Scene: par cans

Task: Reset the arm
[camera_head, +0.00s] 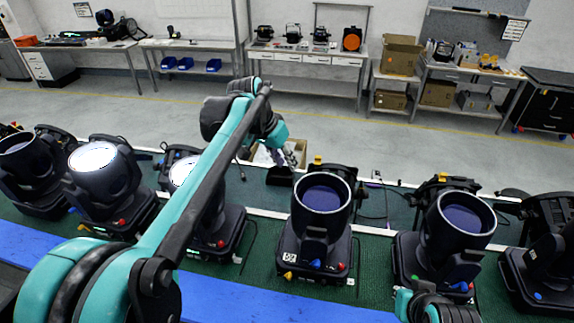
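My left arm reaches up from the lower left across the picture, and its gripper (287,160) hangs over the far edge of the green table (265,270). The gripper is small here, and I cannot tell whether its fingers are open or closed. A dark piece sits right below it. Black par cans stand in a row: a far left one (28,165), a lit one (95,165), a second lit one (225,215) partly hidden behind my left arm, a centre one (322,200), a right one (460,220) and a far right one (550,240). My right arm shows only at the bottom right edge; its gripper is out of view.
A blue strip (260,302) runs along the table's near side. Cables lie between the lamps. A cardboard box (297,147) stands behind the table near the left gripper. Beyond is open grey floor (400,145), with workbenches (315,55) and boxes (400,53) along the wall.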

